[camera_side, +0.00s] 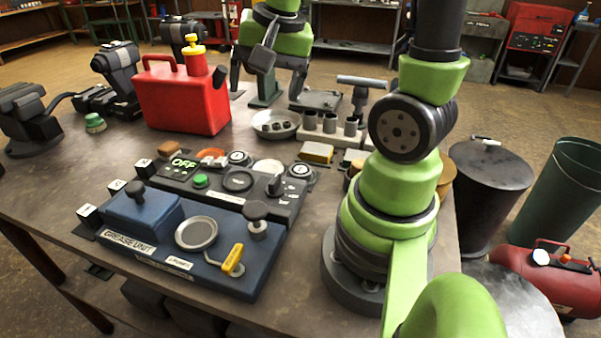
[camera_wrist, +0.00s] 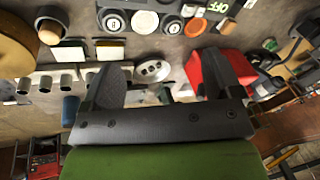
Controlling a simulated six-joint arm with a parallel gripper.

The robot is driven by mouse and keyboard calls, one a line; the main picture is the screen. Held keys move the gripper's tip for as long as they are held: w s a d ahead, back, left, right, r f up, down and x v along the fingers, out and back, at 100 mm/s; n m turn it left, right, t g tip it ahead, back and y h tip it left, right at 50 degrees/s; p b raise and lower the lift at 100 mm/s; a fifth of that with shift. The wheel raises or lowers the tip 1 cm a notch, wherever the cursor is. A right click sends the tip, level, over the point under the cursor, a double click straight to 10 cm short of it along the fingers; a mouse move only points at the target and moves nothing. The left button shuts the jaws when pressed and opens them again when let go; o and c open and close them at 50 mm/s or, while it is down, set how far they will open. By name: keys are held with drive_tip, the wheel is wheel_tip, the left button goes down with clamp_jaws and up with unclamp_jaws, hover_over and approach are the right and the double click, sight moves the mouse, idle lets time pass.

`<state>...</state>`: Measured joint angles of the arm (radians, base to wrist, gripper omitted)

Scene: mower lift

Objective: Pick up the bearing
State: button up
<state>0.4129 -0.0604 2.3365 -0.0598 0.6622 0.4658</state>
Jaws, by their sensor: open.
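My gripper (camera_side: 268,88) hangs over the far side of the table with its two dark fingers spread wide. In the wrist view my gripper (camera_wrist: 165,80) also shows open, with nothing held between the fingers. A shallow metal dish (camera_side: 262,120) stands on the table on the near side of it and holds a few small dark round pieces. One of these may be the bearing (camera_side: 277,126), but they are too small to tell. The dish (camera_wrist: 139,74) appears between the fingers in the wrist view, beyond the gripper's palm.
A red fuel can (camera_side: 185,98) stands left of the dish. A dark control panel (camera_side: 230,185) and a blue grease unit (camera_side: 150,225) are in front. A dark-handled tool (camera_side: 362,85) stands behind the cylinders.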

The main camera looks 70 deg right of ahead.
drive_tip(key=d+f+m+g, duration=0.2)
drive_tip(key=d+f+m, duration=0.2)
drive_tip(key=d+f, duration=0.2)
drive_tip(key=m+g, duration=0.1)
drive_tip(key=m, duration=0.2)
approach(301, 169)
drive_tip(key=f, duration=0.3)
drive_tip(key=shift+s+d+y, duration=0.2)
drive_tip(key=shift+d+y, duration=0.15)
drive_tip(key=shift+y, duration=0.05)
drive_tip(key=shift+w+f, duration=0.2)
drive_tip(key=shift+f, duration=1.35)
drive_tip(key=shift+w+f, duration=0.2)
drive_tip(key=shift+f, duration=1.4)
drive_tip(key=shift+c, duration=0.4)
drive_tip(key=c, duration=1)
